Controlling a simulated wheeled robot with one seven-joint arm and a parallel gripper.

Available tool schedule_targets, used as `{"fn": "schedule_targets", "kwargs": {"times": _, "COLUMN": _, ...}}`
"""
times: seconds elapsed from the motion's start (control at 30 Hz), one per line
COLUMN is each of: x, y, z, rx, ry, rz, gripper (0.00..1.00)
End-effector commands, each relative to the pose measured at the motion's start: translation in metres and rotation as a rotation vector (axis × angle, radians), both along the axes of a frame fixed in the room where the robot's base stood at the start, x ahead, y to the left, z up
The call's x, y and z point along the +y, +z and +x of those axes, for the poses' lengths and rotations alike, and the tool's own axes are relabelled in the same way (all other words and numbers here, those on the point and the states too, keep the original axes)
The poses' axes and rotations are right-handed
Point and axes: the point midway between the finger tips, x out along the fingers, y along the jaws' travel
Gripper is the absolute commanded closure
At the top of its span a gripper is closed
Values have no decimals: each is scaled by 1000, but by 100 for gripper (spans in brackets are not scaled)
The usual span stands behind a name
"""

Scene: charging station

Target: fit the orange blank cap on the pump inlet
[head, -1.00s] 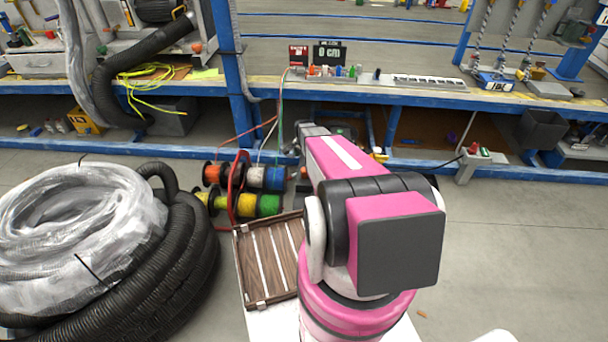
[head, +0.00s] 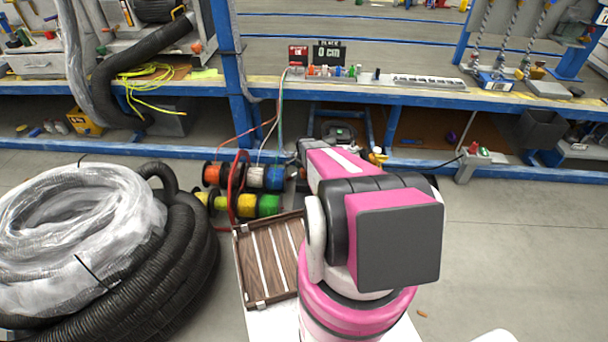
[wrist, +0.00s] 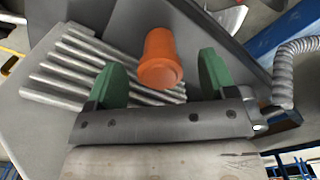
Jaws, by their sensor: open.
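The orange cap (wrist: 161,58) shows in the wrist view as a short cylinder with a wider rim towards the camera. It appears between or just beyond the green fingertips of my gripper (wrist: 162,78). The fingers are spread, with a visible gap on each side of the cap. A grey plate with parallel metal ribs (wrist: 75,65) lies behind it; I cannot tell whether the cap touches it. In the head view my arm hides the gripper and this cap. I cannot make out the pump inlet for certain in either view.
A blue-framed workbench (head: 420,97) crosses the head view, with small coloured parts on top. Cable spools (head: 245,190) and a wooden slatted panel (head: 270,258) are left of my arm. Coiled black hose (head: 185,240) fills the lower left. Floor at right is mostly clear.

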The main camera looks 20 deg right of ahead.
Motion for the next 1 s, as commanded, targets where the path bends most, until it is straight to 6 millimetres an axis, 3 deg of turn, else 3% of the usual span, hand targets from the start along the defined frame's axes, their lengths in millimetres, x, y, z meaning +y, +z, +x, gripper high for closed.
{"fn": "schedule_targets", "kwargs": {"times": 0.13, "x": 0, "y": -20, "z": 1, "rx": 1, "ry": 0, "rz": 1, "gripper": 23}}
{"fn": "schedule_targets", "kwargs": {"times": 0.37, "x": 0, "y": -22, "z": 0, "rx": 0, "ry": 0, "rz": 0, "gripper": 23}}
{"fn": "schedule_targets", "kwargs": {"times": 0.47, "x": 0, "y": -22, "z": 0, "rx": 0, "ry": 0, "rz": 0, "gripper": 49}}
{"fn": "schedule_targets", "kwargs": {"times": 0.53, "x": 0, "y": -22, "z": 0, "rx": 0, "ry": 0, "rz": 0, "gripper": 72}}
{"fn": "schedule_targets", "kwargs": {"times": 0.57, "x": 0, "y": -22, "z": 0, "rx": 0, "ry": 0, "rz": 0, "gripper": 76}}
{"fn": "schedule_targets", "kwargs": {"times": 1.0, "x": 0, "y": -21, "z": 0, "rx": 0, "ry": 0, "rz": 0, "gripper": 77}}
